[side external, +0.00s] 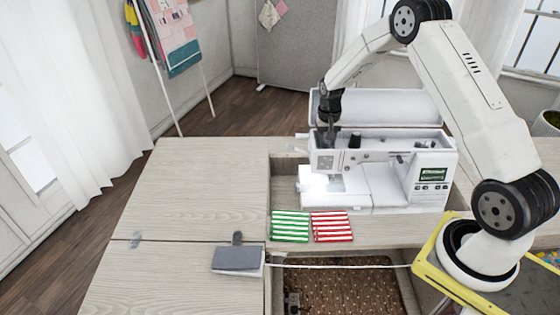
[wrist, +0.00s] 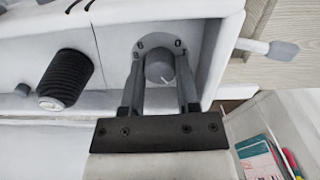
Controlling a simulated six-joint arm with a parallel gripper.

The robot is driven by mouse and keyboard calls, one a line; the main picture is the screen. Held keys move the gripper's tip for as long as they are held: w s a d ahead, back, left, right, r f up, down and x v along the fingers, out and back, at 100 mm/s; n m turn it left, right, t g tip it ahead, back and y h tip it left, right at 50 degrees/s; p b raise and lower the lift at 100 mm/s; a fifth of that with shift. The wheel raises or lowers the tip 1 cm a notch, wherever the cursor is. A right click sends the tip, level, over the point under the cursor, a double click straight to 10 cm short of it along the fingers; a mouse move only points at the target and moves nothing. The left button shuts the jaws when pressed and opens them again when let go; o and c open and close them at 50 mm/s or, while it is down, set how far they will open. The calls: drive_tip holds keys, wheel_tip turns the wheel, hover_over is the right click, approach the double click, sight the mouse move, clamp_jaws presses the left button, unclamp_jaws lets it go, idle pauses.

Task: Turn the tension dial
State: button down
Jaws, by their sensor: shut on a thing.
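The tension dial (wrist: 158,67) is a round grey knob with a white pointer line. It sits in a recess on top of the white sewing machine, with markings on the plate around it. In the wrist view my gripper (wrist: 160,75) has one finger on each side of the knob, shut on it. In the side view my gripper (side external: 331,132) reaches down to the top left of the sewing machine (side external: 385,180); the dial is too small to make out there.
A black ribbed knob (wrist: 65,80) stands left of the dial in the wrist view. Green-striped (side external: 290,226) and red-striped (side external: 332,227) fabric pieces lie in front of the machine. The left tabletop (side external: 195,190) is clear.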

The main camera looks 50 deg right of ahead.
sight(326, 142)
drive_tip(key=shift+n, duration=1.5)
drive_tip(key=c, duration=0.6)
unclamp_jaws()
drive_tip(key=shift+r, duration=0.1)
drive_tip(key=shift+a+r, duration=0.1)
drive_tip(key=shift+r, duration=3.8)
drive_tip(key=shift+a, duration=0.1)
drive_tip(key=s+a+r+n+t, duration=0.1)
drive_tip(key=s+a, duration=0.5)
drive_tip(key=s+a+r+n+t, duration=0.1)
drive_tip(key=s+a+n, duration=0.1)
drive_tip(key=s+a, duration=0.4)
drive_tip(key=s+a+r+n, duration=0.1)
drive_tip(key=s+a+n, duration=0.1)
drive_tip(key=s+a, duration=0.5)
drive_tip(key=shift+a+r+t, duration=0.35)
drive_tip(key=shift+a+t, duration=0.05)
drive_tip(key=shift+a, duration=0.2)
